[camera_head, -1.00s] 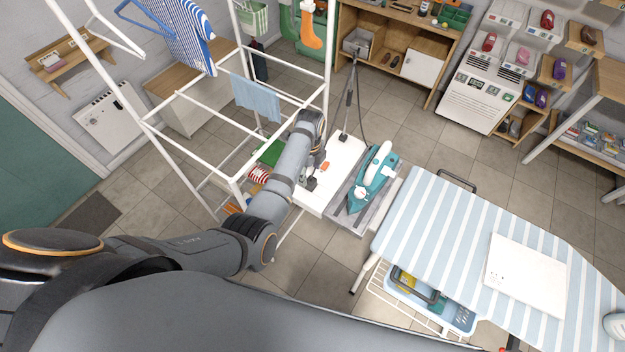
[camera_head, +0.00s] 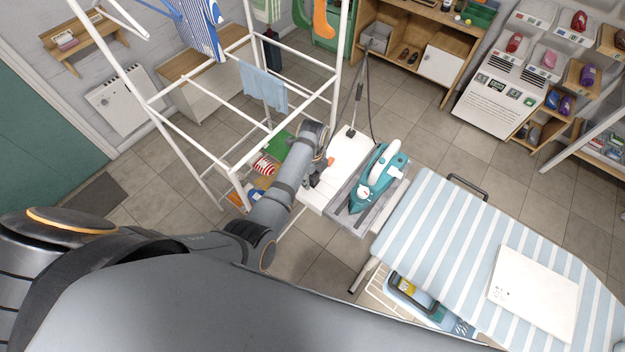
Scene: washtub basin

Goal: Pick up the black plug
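My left arm reaches in from the left, and its wrist bends down over a small white tabletop (camera_head: 348,152). My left gripper (camera_head: 315,178) is small and mostly hidden by the wrist; its fingers cannot be made out clearly. A small dark shape shows there, low over the near left part of the white top. I cannot tell whether it is the fingertips or the black plug. A small orange thing (camera_head: 331,161) is just right of the wrist. A teal and white iron (camera_head: 376,178) stands on a grey rest to the right. My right gripper is not in view.
A white drying rack (camera_head: 240,160) with a blue cloth (camera_head: 263,88) stands close left of the arm. A striped ironing board (camera_head: 450,245) is at the right, with a white panel (camera_head: 532,290) on it. A dark cord (camera_head: 370,112) runs behind the iron. Tiled floor is open behind.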

